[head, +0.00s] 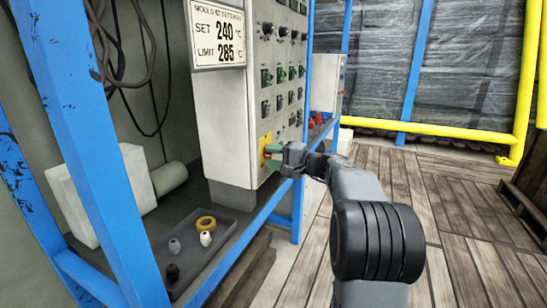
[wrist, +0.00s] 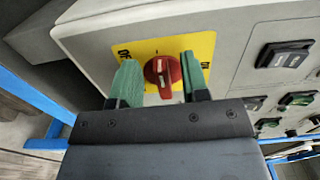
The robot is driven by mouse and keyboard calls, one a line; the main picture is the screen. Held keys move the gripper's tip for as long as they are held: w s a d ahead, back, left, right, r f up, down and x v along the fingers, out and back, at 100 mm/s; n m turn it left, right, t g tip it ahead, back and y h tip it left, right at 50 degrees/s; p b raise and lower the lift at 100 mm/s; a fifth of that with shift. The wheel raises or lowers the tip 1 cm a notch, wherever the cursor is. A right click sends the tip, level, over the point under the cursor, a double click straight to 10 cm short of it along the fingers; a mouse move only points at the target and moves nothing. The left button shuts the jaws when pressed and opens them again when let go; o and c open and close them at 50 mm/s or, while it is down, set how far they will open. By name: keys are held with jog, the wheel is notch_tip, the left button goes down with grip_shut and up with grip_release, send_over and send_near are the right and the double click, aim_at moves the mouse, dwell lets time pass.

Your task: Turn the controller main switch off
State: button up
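The controller (head: 225,115) is a pale grey cabinet with a front panel of switches. Its main switch is a red rotary knob (wrist: 162,71) on a yellow plate (wrist: 150,48), low on the panel. The plate also shows in the head view (head: 263,148), where my gripper hides the knob. In the wrist view the knob's grip bar points roughly up and down; dark lettering on the plate is too small to read surely. My gripper (wrist: 160,82) is open, its green fingers on either side of the knob. The right finger is close to it; contact cannot be told.
Rows of smaller switches (wrist: 283,55) lie right of the knob. A blue rack post (head: 75,130) stands at the left. A grey tray (head: 190,262) holds small parts, with a white block (head: 75,205) behind. The wooden floor (head: 455,220) is open at right, bounded by a yellow rail (head: 440,130).

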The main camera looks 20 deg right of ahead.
jog(key=p+v, duration=0.3)
jog(key=v, duration=1.1)
jog(key=shift+p, duration=0.35)
jog(key=shift+w, duration=0.1)
jog(key=s+a+r+n+g+h+p, duration=0.25)
jog(key=a+r+g+p, duration=0.2)
jog(key=a+p, duration=0.4)
jog(key=s+a+r+n+g+h+p, duration=0.1)
jog(key=s+a+r+g+p, duration=0.35)
jog(key=a+p, duration=0.4)
jog(key=s+a+r+n+h+p, duration=0.3)
jog(key=s+r+n+h+p, duration=0.3)
jog(key=s+r+p, duration=0.5)
jog(key=r+h+p, duration=0.2)
jog(key=p, duration=0.7)
jog(key=shift+g, duration=0.4)
jog(key=shift+a, duration=0.1)
